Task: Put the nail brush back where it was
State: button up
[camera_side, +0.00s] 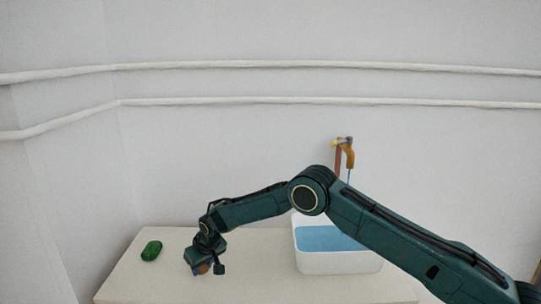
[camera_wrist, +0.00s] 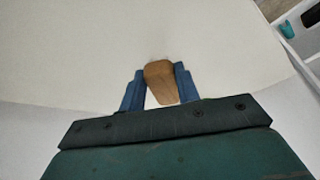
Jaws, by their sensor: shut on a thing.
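The nail brush (camera_wrist: 161,82) shows in the wrist view as a brown, wood-like block between the two blue fingers. My gripper (camera_wrist: 160,83) is shut on it. In the side view my gripper (camera_side: 202,270) points down low over the pale tabletop, left of the basin, with a small brown bit of the brush (camera_side: 203,269) showing at its fingers. The bristles are hidden. I cannot tell whether the brush touches the tabletop.
A dark green, rounded object (camera_side: 152,250) lies on the tabletop (camera_side: 135,285) to the left. A white basin (camera_side: 338,264) with blue water stands to the right, partly behind my arm. A brown tap (camera_side: 345,157) is on the wall above. The tabletop between green object and gripper is clear.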

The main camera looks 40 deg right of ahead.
jog(key=shift+f, duration=0.45)
jog(key=o, duration=1)
jog(key=shift+f, duration=0.1)
jog(key=shift+v, duration=6.1)
jog(key=shift+w, duration=0.1)
